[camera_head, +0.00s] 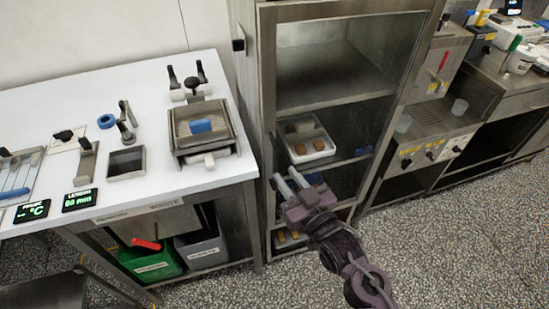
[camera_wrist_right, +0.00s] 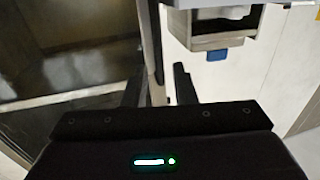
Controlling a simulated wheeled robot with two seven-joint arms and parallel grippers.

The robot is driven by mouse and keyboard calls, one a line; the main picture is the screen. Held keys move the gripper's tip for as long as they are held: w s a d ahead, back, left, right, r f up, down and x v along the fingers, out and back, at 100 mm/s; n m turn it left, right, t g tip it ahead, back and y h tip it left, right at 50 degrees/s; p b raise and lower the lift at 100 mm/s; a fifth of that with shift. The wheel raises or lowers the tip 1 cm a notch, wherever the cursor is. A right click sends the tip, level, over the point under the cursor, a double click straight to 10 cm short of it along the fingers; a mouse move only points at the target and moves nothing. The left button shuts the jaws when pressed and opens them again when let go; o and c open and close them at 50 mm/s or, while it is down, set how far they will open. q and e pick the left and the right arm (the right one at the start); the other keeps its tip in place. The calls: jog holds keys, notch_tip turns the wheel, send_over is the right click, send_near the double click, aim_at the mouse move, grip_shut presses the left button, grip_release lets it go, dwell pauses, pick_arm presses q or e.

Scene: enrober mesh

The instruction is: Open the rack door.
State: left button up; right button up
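The rack (camera_head: 267,110) is a tall steel cabinet in the middle of the head view. Its door, steel-framed with a dark see-through pane (camera_head: 365,75), looks shut, though the view from above makes this hard to confirm. My right gripper (camera_head: 289,183) is low in front of the door's left side. In the right wrist view the gripper's two dark fingers (camera_wrist_right: 158,88) stand apart. A narrow upright steel bar (camera_wrist_right: 150,45) at the rack's edge shows between them; I cannot tell whether they touch it. My left gripper is not in view.
A white table (camera_head: 60,110) with several fixtures stands left of the rack, with green (camera_head: 150,264) and grey bins (camera_head: 205,252) below. Inside the rack is a white tray (camera_head: 320,155) with brown pieces. Steel machines (camera_head: 430,120) stand right. Speckled floor (camera_head: 450,240) in front is clear.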

aim_at(276, 162)
jog(key=p+x, duration=0.1)
jog(key=x, duration=0.6)
jog(key=shift+d+f, duration=0.1)
jog(key=shift+f, duration=0.05)
grip_shut()
